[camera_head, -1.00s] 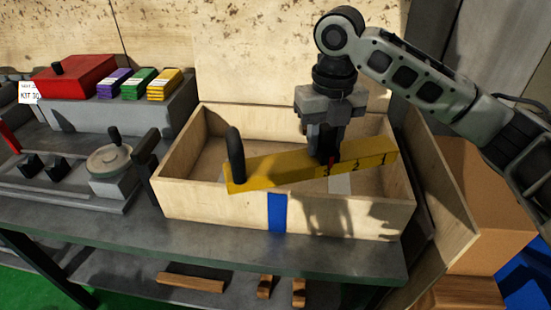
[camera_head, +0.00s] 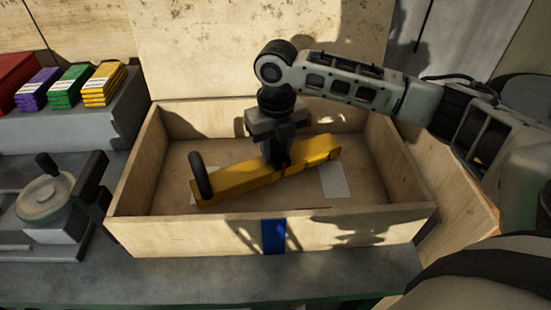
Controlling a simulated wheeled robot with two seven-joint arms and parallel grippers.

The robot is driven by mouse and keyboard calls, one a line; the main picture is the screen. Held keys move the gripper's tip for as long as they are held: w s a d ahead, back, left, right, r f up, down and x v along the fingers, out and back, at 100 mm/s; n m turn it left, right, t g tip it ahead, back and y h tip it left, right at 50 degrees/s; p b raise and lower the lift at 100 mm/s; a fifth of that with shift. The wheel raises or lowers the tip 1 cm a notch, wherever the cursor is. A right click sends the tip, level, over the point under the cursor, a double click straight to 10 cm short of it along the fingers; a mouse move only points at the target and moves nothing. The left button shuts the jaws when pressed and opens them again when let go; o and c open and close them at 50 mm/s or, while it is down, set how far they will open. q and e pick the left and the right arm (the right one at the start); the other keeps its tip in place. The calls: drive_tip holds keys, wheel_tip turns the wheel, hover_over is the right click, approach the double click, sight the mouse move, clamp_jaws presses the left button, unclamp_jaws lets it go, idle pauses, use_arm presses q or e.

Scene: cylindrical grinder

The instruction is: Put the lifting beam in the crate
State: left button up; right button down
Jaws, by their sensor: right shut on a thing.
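The lifting beam (camera_head: 240,181) is a long yellow bar with a black upright handle at its left end. It is inside the wooden crate (camera_head: 180,239), slanting up toward the right in the picture. The crate is open on top and has a blue mark on its front wall. My right gripper (camera_head: 277,165) points down into the crate and is shut on the beam near its middle. I cannot tell whether the beam touches the crate floor. My left gripper is not in view.
The crate's raised lid (camera_head: 250,45) stands behind it. A handwheel unit (camera_head: 45,200) is to the left. Purple, green and yellow stacks (camera_head: 104,84) sit on a grey block (camera_head: 90,125) at the back left. The grey bench (camera_head: 230,280) is clear in front of the crate.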

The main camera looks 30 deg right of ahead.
sight(276, 161)
drive_tip(key=shift+w+f, duration=0.1)
drive_tip(key=shift+f, duration=1.6)
drive_tip(key=shift+f, duration=0.1)
drive_tip(key=c, duration=1)
unclamp_jaws()
drive_tip(key=shift+f, duration=0.1)
wheel_tip(276, 161, up, 12)
drive_tip(key=shift+r, duration=0.2)
